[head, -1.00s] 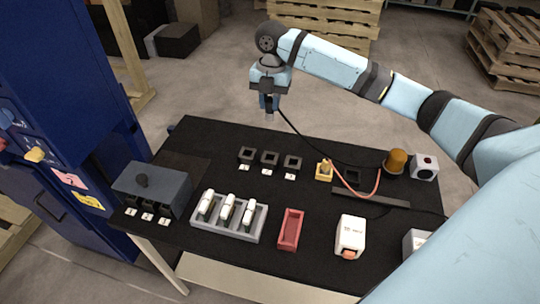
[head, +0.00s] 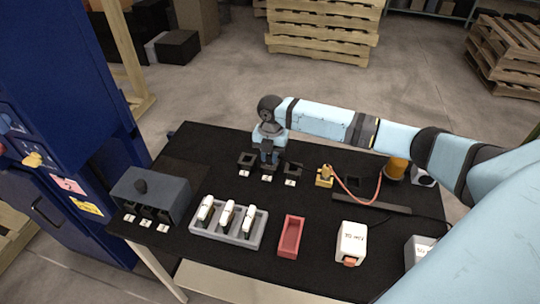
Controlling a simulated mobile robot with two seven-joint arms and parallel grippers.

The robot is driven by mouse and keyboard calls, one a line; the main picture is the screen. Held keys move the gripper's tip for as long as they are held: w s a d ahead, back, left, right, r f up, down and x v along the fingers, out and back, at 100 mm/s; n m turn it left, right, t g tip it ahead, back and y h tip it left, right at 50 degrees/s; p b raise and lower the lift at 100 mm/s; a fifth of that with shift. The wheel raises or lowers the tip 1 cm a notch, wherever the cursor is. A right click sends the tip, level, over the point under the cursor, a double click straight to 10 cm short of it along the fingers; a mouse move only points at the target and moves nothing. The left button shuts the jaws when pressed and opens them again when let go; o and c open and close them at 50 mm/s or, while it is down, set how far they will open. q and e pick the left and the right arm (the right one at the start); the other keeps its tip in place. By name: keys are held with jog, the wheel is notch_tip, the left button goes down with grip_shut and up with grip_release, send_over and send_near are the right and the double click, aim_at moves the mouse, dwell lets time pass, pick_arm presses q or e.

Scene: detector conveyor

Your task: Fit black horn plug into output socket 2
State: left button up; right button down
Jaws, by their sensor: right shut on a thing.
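Three black square sockets stand in a row with small labels in front: a left one (head: 246,160), a middle one and a right one (head: 292,169). The middle one sits behind its label (head: 267,178) and is mostly covered by my right gripper (head: 268,160). That gripper points down, low over the middle socket, and is shut on the black horn plug. The plug is hidden between the fingers and the socket, so I cannot tell whether it is inside the socket or just above it. My left gripper is not in view.
A grey box (head: 150,190) with black sockets stands at the left. A grey rack (head: 228,224) with white fuses, a red tray (head: 291,236) and a white block (head: 351,243) are in front. A yellow plug (head: 324,176) with a red cable and an orange beacon (head: 395,168) are right.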

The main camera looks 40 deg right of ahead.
jog(key=shift+f, duration=0.15)
jog(key=c, duration=1)
grip_release()
jog(key=r, duration=0.8)
jog(key=d+r, duration=0.1)
jog(key=r, duration=0.3)
jog(key=shift+w+r, duration=0.1)
jog(key=shift+w, duration=0.3)
jog(key=shift+p, duration=0.3)
